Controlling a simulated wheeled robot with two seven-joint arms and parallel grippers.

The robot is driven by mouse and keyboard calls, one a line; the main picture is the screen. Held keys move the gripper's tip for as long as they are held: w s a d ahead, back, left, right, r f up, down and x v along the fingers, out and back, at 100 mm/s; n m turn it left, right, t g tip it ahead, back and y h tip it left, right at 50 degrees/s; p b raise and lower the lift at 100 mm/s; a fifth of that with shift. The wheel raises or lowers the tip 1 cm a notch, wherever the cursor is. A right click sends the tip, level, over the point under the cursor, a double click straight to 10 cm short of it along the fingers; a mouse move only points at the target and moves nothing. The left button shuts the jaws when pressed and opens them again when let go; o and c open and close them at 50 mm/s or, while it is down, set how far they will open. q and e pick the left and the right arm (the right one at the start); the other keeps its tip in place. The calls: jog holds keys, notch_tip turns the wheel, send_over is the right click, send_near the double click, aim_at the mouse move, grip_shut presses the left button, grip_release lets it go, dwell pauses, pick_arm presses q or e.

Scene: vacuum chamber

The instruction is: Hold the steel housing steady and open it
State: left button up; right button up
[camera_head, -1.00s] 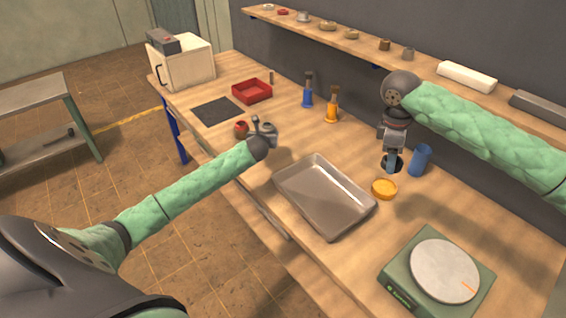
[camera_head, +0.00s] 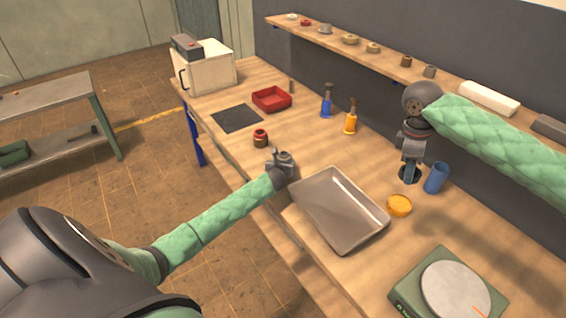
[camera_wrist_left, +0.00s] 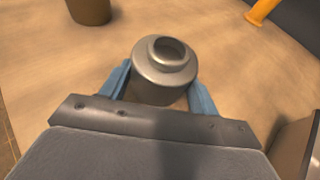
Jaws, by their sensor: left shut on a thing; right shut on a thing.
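The steel housing (camera_wrist_left: 164,68) is a grey metal cylinder with a stepped, ring-shaped top. It stands between the blue fingers of my left gripper (camera_wrist_left: 158,92), which is shut on it. In the head view the housing (camera_head: 283,157) and my left gripper (camera_head: 282,163) are by the far left corner of the metal tray. I cannot tell whether the housing touches the bench. My right gripper (camera_head: 410,172) points down near the blue cup, shut on a dark round thing (camera_head: 402,176), partly hidden by its fingers.
The metal tray (camera_head: 318,232) lies close to my left gripper. A brown and red jar (camera_head: 260,139) stands to the left. An orange dish (camera_head: 399,205) and blue cup (camera_head: 436,178) are near my right gripper. A green scale (camera_head: 408,292) is at the front right.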

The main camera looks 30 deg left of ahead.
pick_arm(q)
jog(key=shift+f, duration=0.2)
jog(key=shift+f, duration=0.1)
jog(key=o, duration=1.3)
jog(key=shift+o, duration=1.1)
